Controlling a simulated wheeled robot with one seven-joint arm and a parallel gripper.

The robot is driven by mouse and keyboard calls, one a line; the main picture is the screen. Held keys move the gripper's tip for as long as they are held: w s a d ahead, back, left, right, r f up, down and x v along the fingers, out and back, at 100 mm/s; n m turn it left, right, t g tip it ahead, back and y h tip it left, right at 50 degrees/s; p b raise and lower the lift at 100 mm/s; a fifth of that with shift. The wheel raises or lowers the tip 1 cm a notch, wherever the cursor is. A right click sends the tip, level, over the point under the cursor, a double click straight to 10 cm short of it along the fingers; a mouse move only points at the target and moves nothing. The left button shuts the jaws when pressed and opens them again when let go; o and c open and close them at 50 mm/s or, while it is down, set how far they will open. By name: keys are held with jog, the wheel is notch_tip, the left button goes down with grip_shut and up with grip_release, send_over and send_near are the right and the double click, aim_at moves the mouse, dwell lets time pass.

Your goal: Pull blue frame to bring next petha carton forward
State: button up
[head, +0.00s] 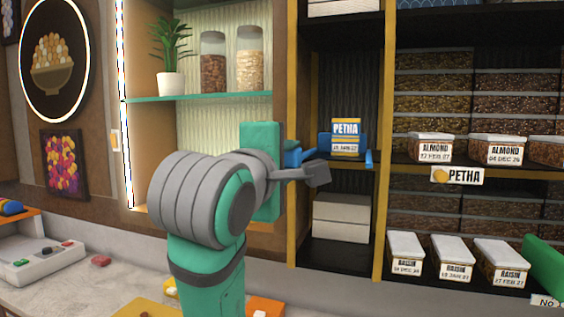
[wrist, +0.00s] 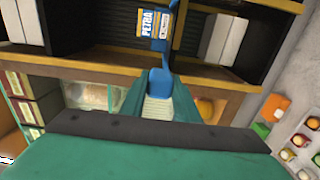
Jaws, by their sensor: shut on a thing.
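The petha carton (head: 346,127) is yellow and blue with a white date label. It stands upright in the narrow shelf bay, and its front also shows in the wrist view (wrist: 155,22). The blue frame (head: 369,158) sits low around the carton's front, one end showing at its right. In the wrist view a blue arm of the frame (wrist: 160,78) runs from the carton down between my fingers. My gripper (wrist: 160,100) is shut on this blue part, in front of the shelf edge. In the head view my arm hides most of the grip.
A shelf with a yellow edge (head: 335,163) carries the carton, between upright dividers. White boxes (head: 340,218) are stacked below. Almond boxes (head: 430,147) and a petha sign (head: 458,176) are at the right. A plant and jars (head: 250,71) stand at the left. The counter lies below.

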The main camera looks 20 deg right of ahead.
jog(key=shift+v, duration=1.2)
jog(key=o, duration=2)
jog(key=shift+a, duration=0.1)
jog(key=v, duration=0.8)
